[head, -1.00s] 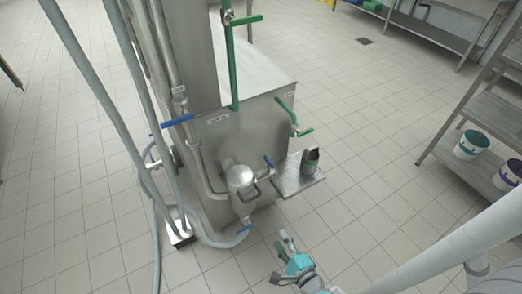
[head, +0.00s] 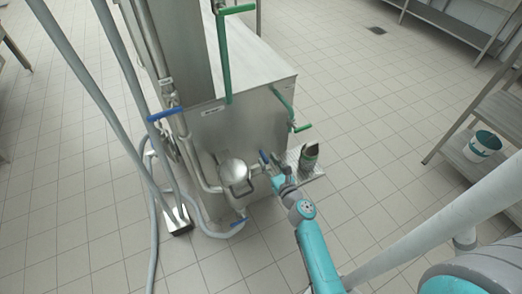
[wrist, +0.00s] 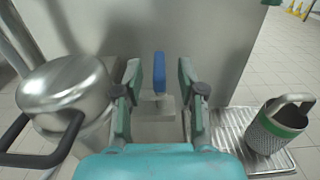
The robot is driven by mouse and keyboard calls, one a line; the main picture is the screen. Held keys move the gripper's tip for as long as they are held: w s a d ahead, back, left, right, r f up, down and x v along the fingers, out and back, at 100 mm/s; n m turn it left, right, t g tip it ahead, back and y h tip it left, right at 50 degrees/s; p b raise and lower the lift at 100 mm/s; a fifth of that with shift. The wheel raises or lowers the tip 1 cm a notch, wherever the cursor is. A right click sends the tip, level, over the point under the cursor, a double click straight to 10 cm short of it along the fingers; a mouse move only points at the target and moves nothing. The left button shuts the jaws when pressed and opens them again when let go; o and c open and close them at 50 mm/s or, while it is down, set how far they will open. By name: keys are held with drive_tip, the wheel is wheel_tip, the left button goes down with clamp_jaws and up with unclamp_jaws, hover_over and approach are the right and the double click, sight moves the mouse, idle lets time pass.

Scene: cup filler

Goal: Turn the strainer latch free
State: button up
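The likely strainer is a round steel housing (head: 233,172) low on the front of the machine. It also shows at the left of the wrist view (wrist: 65,88). A dark looped handle (wrist: 40,148), perhaps its latch, curves out from it. My gripper (wrist: 161,95) is open, to the right of the housing. A blue valve handle (wrist: 159,70) stands upright between the two fingers in the wrist view, with gaps on both sides. I cannot tell how far ahead of the fingertips it is. In the head view my gripper (head: 284,186) partly hides the pipe beside it.
A perforated metal shelf (wrist: 232,122) to the right holds a grey cup with a green band (wrist: 278,124). Green-handled valves (head: 224,60) and another blue handle (head: 164,114) are on the machine.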

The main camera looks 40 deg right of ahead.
sight(261, 150)
drive_tip(key=shift+x, duration=2.95)
drive_tip(key=shift+f, duration=0.1)
clamp_jaws()
